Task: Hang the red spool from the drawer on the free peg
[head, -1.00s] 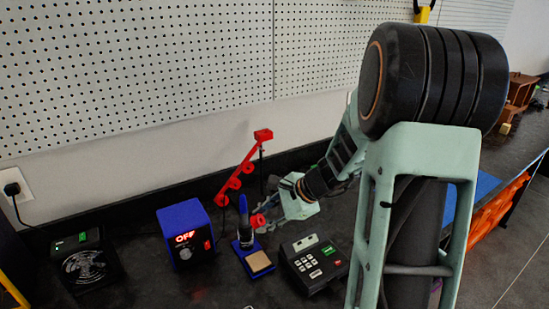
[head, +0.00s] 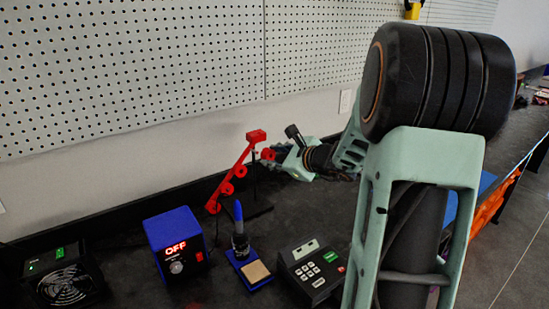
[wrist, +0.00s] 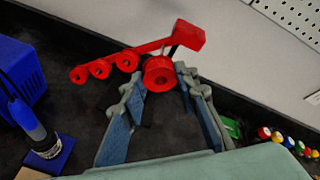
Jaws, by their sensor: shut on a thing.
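The red rack (head: 238,172) stands slanted on a dark base, with several red spools along its bar. Its red top block shows in the wrist view (wrist: 187,35), as do the hung spools (wrist: 100,68) to the left. My gripper (head: 272,155) is by the rack's upper end. In the wrist view my gripper (wrist: 160,88) is shut on the red spool (wrist: 159,74), held at the fingertips just below the top block. The held spool also shows in the head view (head: 267,154). I cannot tell whether it touches the rack. The free peg is not clearly visible.
A blue power box (head: 175,240), a soldering iron stand (head: 250,271) with its upright iron and a keypad device (head: 312,270) stand in front of the rack. A black fan (head: 62,285) is at far left. The pegboard wall (head: 150,70) rises behind.

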